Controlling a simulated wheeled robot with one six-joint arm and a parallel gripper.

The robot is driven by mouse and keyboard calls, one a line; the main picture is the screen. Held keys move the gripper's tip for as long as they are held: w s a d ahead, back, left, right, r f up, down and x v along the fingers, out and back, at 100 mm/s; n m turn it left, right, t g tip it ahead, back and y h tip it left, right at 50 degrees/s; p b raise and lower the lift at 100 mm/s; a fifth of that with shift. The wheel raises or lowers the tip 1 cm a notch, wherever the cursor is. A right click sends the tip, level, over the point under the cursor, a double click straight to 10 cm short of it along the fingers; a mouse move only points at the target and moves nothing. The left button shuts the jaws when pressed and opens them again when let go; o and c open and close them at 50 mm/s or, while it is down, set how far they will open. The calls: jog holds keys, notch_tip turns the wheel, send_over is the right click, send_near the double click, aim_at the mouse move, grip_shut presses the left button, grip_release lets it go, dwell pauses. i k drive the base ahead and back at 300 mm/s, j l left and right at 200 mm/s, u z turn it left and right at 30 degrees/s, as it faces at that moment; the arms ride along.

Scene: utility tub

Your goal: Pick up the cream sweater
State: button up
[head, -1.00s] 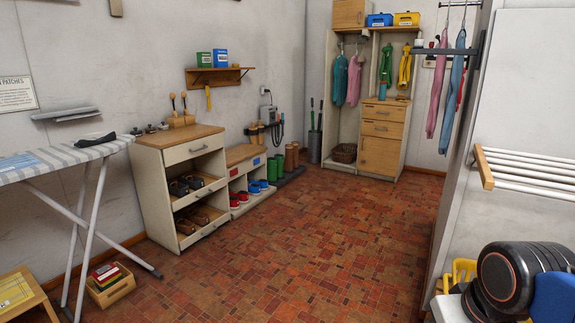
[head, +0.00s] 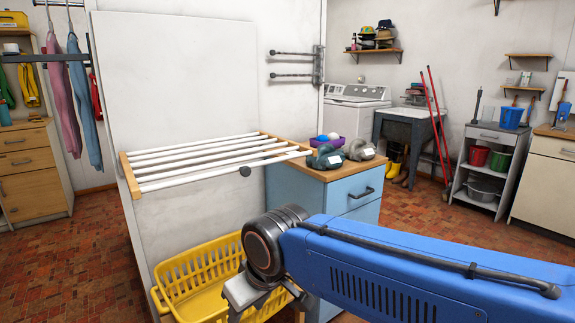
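I see no cream sweater in the head view. My blue arm crosses the lower right, with its dark joint in front of the yellow basket. A light grey part of my arm runs down from the joint to the bottom edge. My gripper's fingers do not show.
A yellow laundry basket (head: 188,280) stands on the floor below a white-barred drying rack (head: 200,160). A blue cabinet (head: 350,195) with two grey-green objects on top is beside it. A sink (head: 410,113), washer (head: 357,100) and shelf unit (head: 487,165) stand behind. Floor at left is clear.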

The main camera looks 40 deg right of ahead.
aim_at(358, 150)
jog(key=z, duration=0.6)
jog(key=i+l+z, duration=0.2)
jog(key=z, duration=0.15)
jog(key=i+l+z, duration=0.35)
jog(key=k, duration=0.05)
